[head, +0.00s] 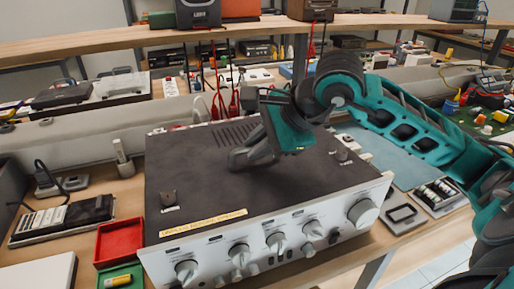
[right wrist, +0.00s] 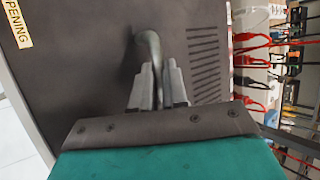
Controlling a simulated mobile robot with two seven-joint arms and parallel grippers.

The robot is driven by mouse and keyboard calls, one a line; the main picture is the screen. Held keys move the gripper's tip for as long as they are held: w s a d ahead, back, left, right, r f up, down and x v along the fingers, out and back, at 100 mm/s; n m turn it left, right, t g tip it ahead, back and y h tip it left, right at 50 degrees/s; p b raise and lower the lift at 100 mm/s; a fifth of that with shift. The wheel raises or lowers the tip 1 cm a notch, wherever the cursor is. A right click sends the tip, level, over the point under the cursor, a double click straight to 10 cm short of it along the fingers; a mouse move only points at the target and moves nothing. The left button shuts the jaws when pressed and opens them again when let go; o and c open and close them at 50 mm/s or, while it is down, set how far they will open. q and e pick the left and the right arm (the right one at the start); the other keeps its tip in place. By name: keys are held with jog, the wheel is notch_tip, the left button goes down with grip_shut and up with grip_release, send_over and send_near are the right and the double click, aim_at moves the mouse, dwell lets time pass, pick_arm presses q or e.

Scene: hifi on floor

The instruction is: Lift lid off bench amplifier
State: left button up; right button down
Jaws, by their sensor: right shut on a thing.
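The bench amplifier (head: 270,240) has a silver front panel with several knobs and stands on the wooden bench. Its dark flat lid (head: 205,185) carries a yellow warning label (head: 203,222), which partly shows in the right wrist view (right wrist: 18,22). The lid looks level, and I see no clear gap along its front edge. My right gripper (head: 246,158) is over the middle of the lid. In the right wrist view its fingers (right wrist: 158,85) are shut on a curved grey handle (right wrist: 149,48) on the lid; the fingers hide part of it. My left gripper is not in view.
A battery holder (head: 436,194) lies at right. Red cables (head: 218,100) hang behind. A wooden shelf (head: 150,37) spans the back.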

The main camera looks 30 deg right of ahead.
pick_arm(q)
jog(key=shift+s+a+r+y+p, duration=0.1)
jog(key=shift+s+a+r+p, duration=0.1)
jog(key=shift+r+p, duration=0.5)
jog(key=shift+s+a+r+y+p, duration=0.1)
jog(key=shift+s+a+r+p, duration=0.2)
jog(key=shift+p, duration=0.65)
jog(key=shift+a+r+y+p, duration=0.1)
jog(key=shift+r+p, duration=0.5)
jog(key=shift+p, duration=0.2)
pick_arm(e)
notch_tip(320, 180, up, 19)
jog(key=shift+r, duration=0.15)
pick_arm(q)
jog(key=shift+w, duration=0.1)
pick_arm(e)
jog(key=c, duration=1.8)
grip_release()
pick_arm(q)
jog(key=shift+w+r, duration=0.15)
pick_arm(e)
grip_shut()
jog(key=shift+r, duration=0.1)
